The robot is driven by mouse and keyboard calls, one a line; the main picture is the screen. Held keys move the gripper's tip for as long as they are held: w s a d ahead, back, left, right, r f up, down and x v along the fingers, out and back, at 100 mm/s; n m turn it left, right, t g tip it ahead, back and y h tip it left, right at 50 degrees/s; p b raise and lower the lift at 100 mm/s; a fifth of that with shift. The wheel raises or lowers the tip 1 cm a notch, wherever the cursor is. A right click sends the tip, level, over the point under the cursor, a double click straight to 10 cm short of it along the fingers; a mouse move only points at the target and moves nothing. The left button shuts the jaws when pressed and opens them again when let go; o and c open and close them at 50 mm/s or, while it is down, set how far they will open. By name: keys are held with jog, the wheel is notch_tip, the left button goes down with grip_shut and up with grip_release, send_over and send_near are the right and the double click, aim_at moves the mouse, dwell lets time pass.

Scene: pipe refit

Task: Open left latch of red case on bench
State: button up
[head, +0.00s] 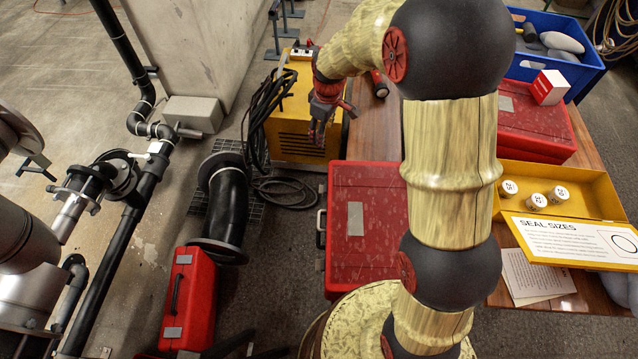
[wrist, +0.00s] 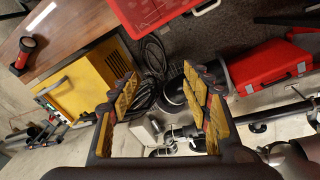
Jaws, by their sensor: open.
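A large closed red case (head: 372,255) lies flat on the wooden bench (head: 374,142), partly hidden behind my arm. A grey handle-like fitting (head: 320,229) shows on its left side; I cannot tell its latches apart. The case also shows at the top of the wrist view (wrist: 150,12), cut off by the frame, with a pale fitting (wrist: 206,8) on its edge. My gripper (head: 320,122) is beyond the case's far left corner, near the yellow machine, and apart from the case. In the wrist view my gripper (wrist: 164,95) has its fingers wide apart with nothing between them.
A flashlight (head: 379,83) lies on the bench. Another red case (head: 520,125) bears a small box (head: 549,87). An open yellow case (head: 590,185) is at right. A red toolbox (head: 190,300) and black pipe (head: 228,205) are left.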

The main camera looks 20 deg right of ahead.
jog(key=w+f+n+g+p, duration=0.1)
jog(key=w+f+n+p, duration=0.3)
jog(key=f, duration=1)
jog(key=n+g, duration=0.1)
send_over(323, 191)
jog(key=w+a, duration=0.1)
jog(key=w, duration=0.1)
notch_tip(323, 191, down, 15)
jog(key=shift+n, duration=0.3)
jog(key=f, duration=0.2)
jog(key=f+b, duration=0.1)
jog(key=f, duration=0.2)
jog(key=f+b, duration=0.1)
jog(key=f, duration=0.2)
jog(key=shift+s+a+f, duration=0.15)
jog(key=shift+s+f, duration=0.1)
jog(key=shift+c, duration=0.4)
jog(key=c, duration=1)
